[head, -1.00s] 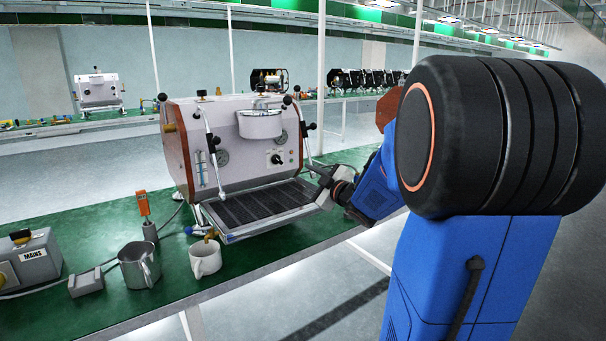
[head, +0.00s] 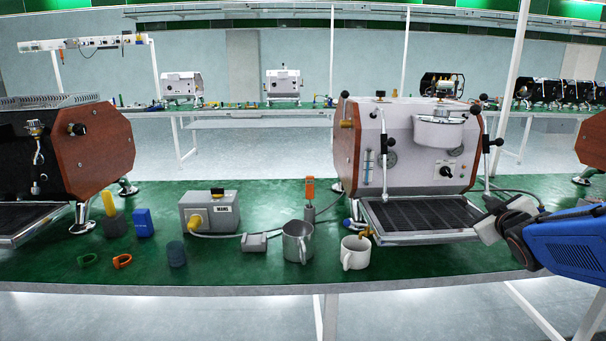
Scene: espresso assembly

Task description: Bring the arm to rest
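My arm enters from the right edge in the head view. My gripper (head: 488,222) is at the right end of the espresso machine's drip tray (head: 420,216), near the machine's front right corner. The fingers are small and seen from behind and the side, so I cannot tell whether they are open or shut, or whether they touch the machine. The white espresso machine (head: 408,118) with wooden side panels stands upright on the green bench (head: 262,190).
A white cup (head: 355,254) and a metal pitcher (head: 297,242) stand in front of the machine. The grey MAINS box (head: 209,212) is left of them, with small coloured parts beyond. A second machine (head: 62,150) is at far left. Floor in front is clear.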

